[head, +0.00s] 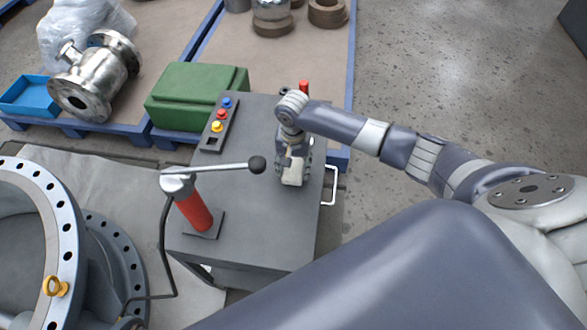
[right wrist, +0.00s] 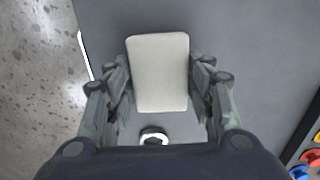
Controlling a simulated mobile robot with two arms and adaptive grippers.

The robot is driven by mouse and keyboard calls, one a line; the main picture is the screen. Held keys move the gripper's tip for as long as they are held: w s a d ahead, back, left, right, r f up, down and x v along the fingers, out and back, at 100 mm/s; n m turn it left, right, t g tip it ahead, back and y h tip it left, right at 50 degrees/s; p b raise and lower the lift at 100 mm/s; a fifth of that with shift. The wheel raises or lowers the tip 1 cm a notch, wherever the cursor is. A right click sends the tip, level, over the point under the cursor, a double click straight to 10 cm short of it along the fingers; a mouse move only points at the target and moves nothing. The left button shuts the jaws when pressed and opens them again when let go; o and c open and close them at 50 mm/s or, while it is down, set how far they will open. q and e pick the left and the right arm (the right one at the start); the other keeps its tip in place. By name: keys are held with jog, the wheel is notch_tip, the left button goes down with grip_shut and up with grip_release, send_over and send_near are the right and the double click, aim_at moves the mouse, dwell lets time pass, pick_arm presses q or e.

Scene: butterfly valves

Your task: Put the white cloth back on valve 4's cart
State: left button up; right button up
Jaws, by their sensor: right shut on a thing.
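The white cloth (head: 292,176) is a small, pale, folded rectangle. It also shows between the fingers in the right wrist view (right wrist: 158,72). My right gripper (head: 294,166) points down over the right part of the grey cart top (head: 255,215) and is shut on the cloth. Whether the cloth touches the cart top or hangs just above it, I cannot tell. No number shows on the cart or on the large flanged valve (head: 70,240) at its left. My left gripper is not in view.
A red hand pump (head: 195,212) with a long lever (head: 215,167) stands on the cart's left part. A button panel (head: 218,124) lies at its far left edge. A green case (head: 195,95), a steel valve (head: 95,75) and a blue tray (head: 28,96) sit on pallets behind.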

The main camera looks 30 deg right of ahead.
aim_at(294, 169)
jog(key=shift+f, duration=0.7)
jog(key=o, duration=1.1)
jog(key=shift+f, duration=0.1)
notch_tip(294, 169, up, 12)
jog(key=shift+r, duration=0.2)
jog(key=shift+f, duration=0.1)
